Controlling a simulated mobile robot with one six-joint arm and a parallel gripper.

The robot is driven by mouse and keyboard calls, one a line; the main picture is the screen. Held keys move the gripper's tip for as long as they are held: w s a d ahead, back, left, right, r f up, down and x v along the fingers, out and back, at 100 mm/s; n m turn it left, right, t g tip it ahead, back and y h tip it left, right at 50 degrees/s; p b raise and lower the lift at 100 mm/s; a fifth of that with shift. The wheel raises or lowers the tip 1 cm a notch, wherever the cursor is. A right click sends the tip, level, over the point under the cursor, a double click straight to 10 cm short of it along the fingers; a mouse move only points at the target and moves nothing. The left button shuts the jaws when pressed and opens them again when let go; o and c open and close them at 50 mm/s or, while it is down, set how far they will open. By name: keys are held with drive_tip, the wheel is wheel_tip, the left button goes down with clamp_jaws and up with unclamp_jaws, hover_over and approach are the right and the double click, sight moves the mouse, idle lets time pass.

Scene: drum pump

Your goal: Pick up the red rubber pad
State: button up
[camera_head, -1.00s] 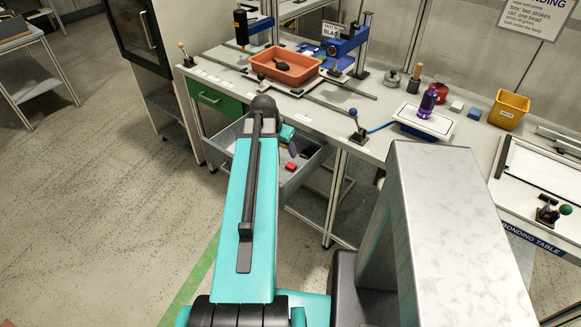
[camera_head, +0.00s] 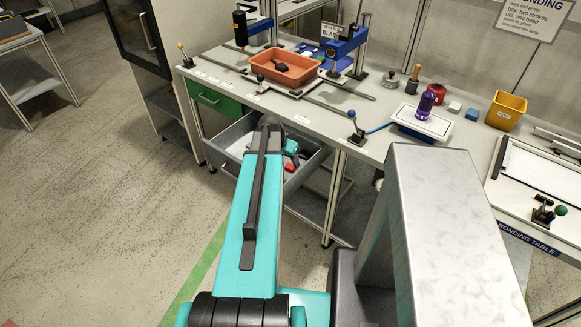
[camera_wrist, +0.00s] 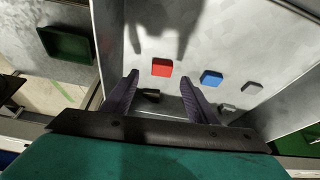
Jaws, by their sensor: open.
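The red rubber pad (camera_wrist: 161,67) lies on the grey floor of an open drawer in the wrist view. It sits just beyond my fingertips, roughly centred between them. My gripper (camera_wrist: 159,78) is open and empty, with its two dark purple fingers spread apart and pointing into the drawer. In the head view, my arm's end hides much of the drawer (camera_head: 312,165), and a bit of red shows beside it.
A blue pad (camera_wrist: 211,78) and grey pieces (camera_wrist: 251,88) lie to the right of the red pad. A dark piece (camera_wrist: 150,96) lies between my fingers in the picture. Drawer walls rise around them. The bench (camera_head: 385,98) with an orange tray (camera_head: 285,76) stands above.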

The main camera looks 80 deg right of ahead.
sight(291, 166)
drive_tip(key=shift+f, duration=0.1)
idle(0.3)
drive_tip(key=shift+d+p+x, duration=0.25)
drive_tip(key=shift+p+x, duration=0.65)
drive_tip(key=shift+x, duration=1.6)
drive_tip(key=c, duration=1.1)
drive_tip(key=shift+r+b, duration=1.15)
drive_tip(key=shift+r, duration=3.85)
